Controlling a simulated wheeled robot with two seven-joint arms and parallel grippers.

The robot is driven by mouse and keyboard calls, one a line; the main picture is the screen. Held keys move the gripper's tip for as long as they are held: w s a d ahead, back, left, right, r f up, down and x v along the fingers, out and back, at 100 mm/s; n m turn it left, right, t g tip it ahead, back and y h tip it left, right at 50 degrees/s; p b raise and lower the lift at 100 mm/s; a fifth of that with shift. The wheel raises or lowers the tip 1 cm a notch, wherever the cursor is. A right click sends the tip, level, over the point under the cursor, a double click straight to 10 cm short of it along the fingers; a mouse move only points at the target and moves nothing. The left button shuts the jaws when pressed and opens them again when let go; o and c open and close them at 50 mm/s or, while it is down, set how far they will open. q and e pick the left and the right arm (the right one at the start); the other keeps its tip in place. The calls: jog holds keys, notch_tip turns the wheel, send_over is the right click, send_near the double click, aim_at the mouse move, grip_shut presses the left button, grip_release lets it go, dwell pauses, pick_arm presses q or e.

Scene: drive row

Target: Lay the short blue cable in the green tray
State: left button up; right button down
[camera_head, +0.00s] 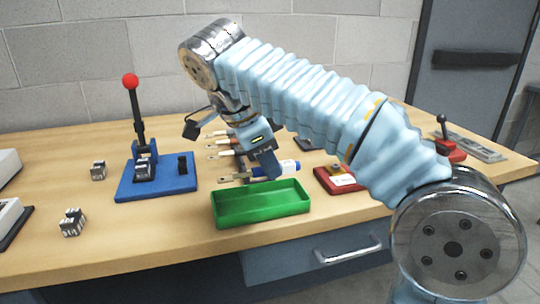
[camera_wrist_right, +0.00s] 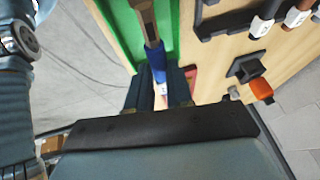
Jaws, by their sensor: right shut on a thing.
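The short blue cable (camera_head: 288,167) is between the fingers of my right gripper (camera_head: 268,168), which is shut on it. Its blue part and pale end stick out to the right of the fingers, and a tan and grey end sticks out to the left. In the right wrist view the blue cable (camera_wrist_right: 156,60) runs between the two dark fingers (camera_wrist_right: 160,90). The green tray (camera_head: 265,213) stands just in front of and below the gripper, near the table's front edge; it looks empty. The tray's green wall (camera_wrist_right: 120,28) also shows in the right wrist view. My left gripper is not in view.
A dark rack with several cables (camera_head: 218,144) stands behind the gripper. A blue lever fixture (camera_head: 157,185) is left of the tray, a red fixture (camera_head: 340,182) right of it. Small blocks (camera_head: 72,223) lie at left. Bare table lies left of the tray.

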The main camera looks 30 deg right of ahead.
jog(key=b, duration=0.3)
send_over(275, 203)
jog(key=a, duration=0.2)
jog(key=f, duration=0.4)
jog(key=shift+d+f, duration=0.15)
jog(key=shift+d, duration=0.1)
jog(key=shift+f+b, duration=0.8)
jog(key=shift+b, duration=0.2)
jog(key=shift+f+b, duration=0.4)
jog(key=c, duration=1)
grip_release()
jog(key=shift+o, duration=0.2)
jog(key=shift+s, duration=0.1)
